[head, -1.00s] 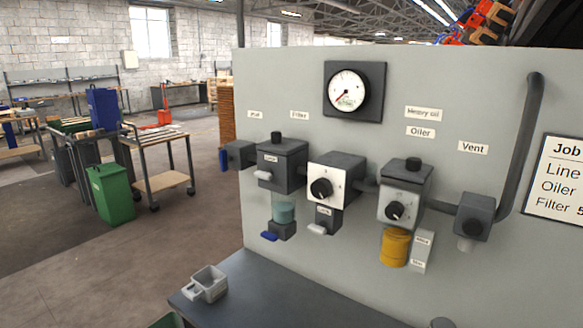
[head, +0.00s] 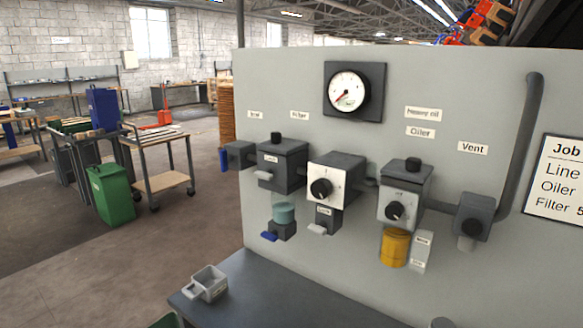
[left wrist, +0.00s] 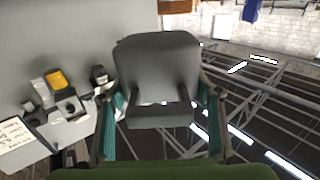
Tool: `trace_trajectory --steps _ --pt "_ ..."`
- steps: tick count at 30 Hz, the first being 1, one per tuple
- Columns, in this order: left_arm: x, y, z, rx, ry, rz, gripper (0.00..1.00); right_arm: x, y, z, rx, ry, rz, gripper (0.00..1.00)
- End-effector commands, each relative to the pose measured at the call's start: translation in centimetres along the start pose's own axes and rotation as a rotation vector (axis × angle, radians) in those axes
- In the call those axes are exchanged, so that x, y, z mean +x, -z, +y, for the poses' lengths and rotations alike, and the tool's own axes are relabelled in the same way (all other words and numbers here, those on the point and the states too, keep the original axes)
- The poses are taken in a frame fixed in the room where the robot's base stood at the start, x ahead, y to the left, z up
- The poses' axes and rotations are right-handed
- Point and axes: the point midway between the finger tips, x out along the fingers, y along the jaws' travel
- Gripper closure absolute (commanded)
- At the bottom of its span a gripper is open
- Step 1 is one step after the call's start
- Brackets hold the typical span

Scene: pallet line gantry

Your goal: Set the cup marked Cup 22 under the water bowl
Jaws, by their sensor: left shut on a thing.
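The water bowl (head: 284,212) is a clear bowl with teal liquid under the filter housing (head: 282,165) on the panel. A blue drain lever (head: 269,236) sits below it. In the left wrist view my left gripper (left wrist: 159,98) has its teal-padded fingers shut on a grey, boxy, cup-like thing (left wrist: 158,62). No marking on it is readable. The head view does not show this gripper. Another grey square cup (head: 208,283) with a handle stands on the bench's left corner. Its marking is not readable either. My right gripper is in neither view.
The dark bench (head: 290,295) is mostly bare below the panel (head: 440,80). An oiler with a yellow bowl (head: 395,247) and a vent unit (head: 472,217) are farther right. A small grey round thing (head: 443,323) shows at the bottom edge. Air below the water bowl is clear.

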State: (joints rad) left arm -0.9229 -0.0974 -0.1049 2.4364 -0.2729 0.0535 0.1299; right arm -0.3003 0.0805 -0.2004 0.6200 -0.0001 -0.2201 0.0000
Motion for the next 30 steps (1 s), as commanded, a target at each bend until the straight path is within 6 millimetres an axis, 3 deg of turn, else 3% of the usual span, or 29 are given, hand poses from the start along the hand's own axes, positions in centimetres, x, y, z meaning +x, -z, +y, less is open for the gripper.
trace_trajectory --steps 10,14,22,30 --pt "0.1 0.1 0.1 0.0 -0.003 0.002 0.63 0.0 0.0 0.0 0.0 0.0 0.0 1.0" --pt "1.0 0.6 1.2 0.002 -0.043 0.007 0.63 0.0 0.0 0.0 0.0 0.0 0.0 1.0" --pt "4.8 2.6 6.8 0.01 -0.263 0.011 0.63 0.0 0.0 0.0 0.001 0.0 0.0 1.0" --pt "8.0 3.2 11.5 0.014 -0.481 0.004 0.63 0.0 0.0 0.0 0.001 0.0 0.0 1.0"
